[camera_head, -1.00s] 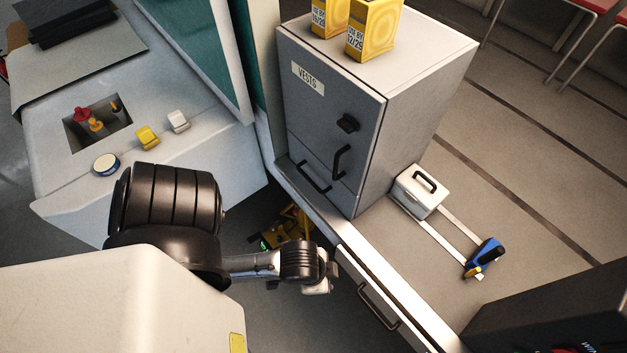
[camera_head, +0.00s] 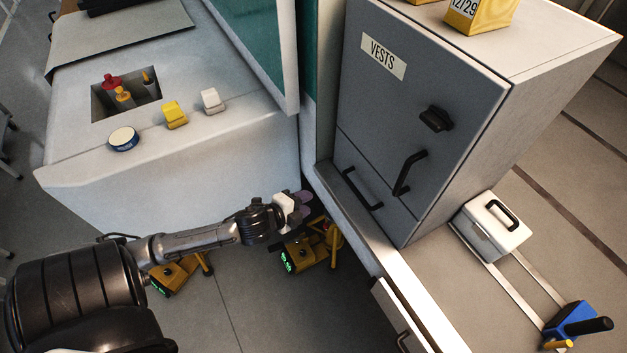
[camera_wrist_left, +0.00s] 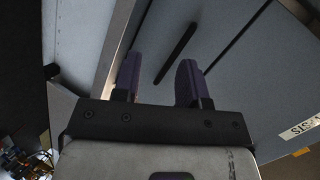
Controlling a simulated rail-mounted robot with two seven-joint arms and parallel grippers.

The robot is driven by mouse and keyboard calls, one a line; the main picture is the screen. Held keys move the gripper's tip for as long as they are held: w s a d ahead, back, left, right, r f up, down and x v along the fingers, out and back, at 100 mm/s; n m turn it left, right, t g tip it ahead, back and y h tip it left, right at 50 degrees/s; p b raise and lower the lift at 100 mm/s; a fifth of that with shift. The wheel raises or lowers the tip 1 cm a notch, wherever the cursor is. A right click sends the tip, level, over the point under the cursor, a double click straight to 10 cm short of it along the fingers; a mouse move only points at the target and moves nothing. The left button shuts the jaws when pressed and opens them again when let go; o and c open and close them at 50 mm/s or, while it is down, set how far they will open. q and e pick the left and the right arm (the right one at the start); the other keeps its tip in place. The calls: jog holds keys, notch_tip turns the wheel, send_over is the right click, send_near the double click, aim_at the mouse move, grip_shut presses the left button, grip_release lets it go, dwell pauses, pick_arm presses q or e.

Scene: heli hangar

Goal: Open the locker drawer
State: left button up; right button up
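The grey locker (camera_head: 420,95), labelled VESTS, stands on a raised ledge. Its locker drawer (camera_head: 350,165) is the bottom panel and looks flush with the front. The dark drawer handle (camera_head: 362,188) is a bar across that panel. My left gripper (camera_head: 303,197) is left of the drawer and apart from it in the head view. In the left wrist view the gripper (camera_wrist_left: 158,82) is open, with two purple fingers. The drawer handle (camera_wrist_left: 176,52) shows ahead between the fingertips, with nothing held. My right gripper is not in view.
A door handle (camera_head: 409,172) and a dark latch (camera_head: 436,118) sit above the drawer. Yellow devices with green displays (camera_head: 305,252) stand on the floor below my gripper. A white case (camera_head: 492,228) lies right of the locker. A grey console (camera_head: 200,150) stands left.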

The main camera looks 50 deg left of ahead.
aim_at(356, 188)
pick_arm(q)
jog(key=w+d+r+m+t+h, duration=0.1)
jog(key=d+r+m+t+h, duration=0.15)
jog(key=m, duration=0.25)
jog(key=shift+g+h, duration=0.25)
jog(key=shift+h, duration=0.2)
jog(key=x, duration=1.3)
jog(key=shift+w+d+r+p, duration=0.2)
jog(key=shift+w+d+p, duration=0.1)
jog(key=shift+w+d, duration=0.1)
grip_shut()
